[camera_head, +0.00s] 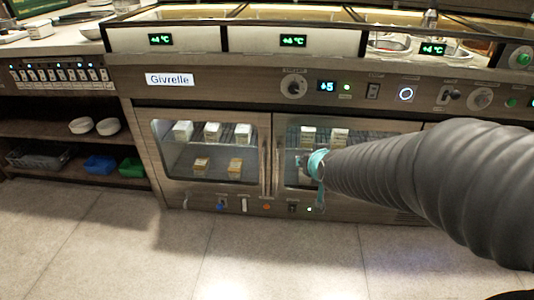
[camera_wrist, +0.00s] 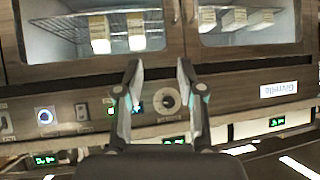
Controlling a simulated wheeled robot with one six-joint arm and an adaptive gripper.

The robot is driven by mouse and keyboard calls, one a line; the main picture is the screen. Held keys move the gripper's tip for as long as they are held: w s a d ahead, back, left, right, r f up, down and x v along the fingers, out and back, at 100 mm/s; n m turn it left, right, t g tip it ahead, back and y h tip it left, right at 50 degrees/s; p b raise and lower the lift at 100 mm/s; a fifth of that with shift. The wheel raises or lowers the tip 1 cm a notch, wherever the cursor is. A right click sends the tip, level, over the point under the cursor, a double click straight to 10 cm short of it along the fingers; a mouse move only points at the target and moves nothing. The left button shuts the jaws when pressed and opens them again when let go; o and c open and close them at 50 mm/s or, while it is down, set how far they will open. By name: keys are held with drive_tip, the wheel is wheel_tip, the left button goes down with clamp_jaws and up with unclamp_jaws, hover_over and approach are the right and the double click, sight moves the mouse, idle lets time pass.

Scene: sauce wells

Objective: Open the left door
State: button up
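The left door (camera_head: 218,150) of the under-counter fridge is a glass pane in a wood-toned frame, and it looks shut. Its upright handle (camera_head: 264,162) is on its right edge. In the wrist view, which is upside down, the left door (camera_wrist: 250,52) is at the upper right. The right door (camera_head: 292,172) also looks shut. My gripper (camera_head: 317,164) is in front of the right door, to the right of the handles, partly hidden by my arm. In the wrist view my gripper (camera_wrist: 158,68) is open and empty, its fingertips below the two handles.
Small boxes stand on shelves behind both doors. A control panel with a knob (camera_head: 293,87) and lit displays runs above the doors. Open shelves with bowls (camera_head: 108,126) and a green bin (camera_head: 131,167) are at the left. The tiled floor (camera_head: 150,250) in front is clear.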

drive_tip(key=w+a+f+t+b, duration=0.3)
drive_tip(key=w+a+f, duration=0.4)
drive_tip(key=w+f, duration=0.4)
drive_tip(key=t+b, duration=0.2)
drive_tip(key=t, duration=0.2)
approach(263, 167)
drive_tip(key=shift+n+y, duration=0.4)
drive_tip(key=w, duration=0.7)
drive_tip(key=w+a, duration=0.1)
drive_tip(key=w, duration=0.2)
drive_tip(key=shift+w, duration=0.3)
drive_tip(key=shift+c, duration=0.2)
clamp_jaws()
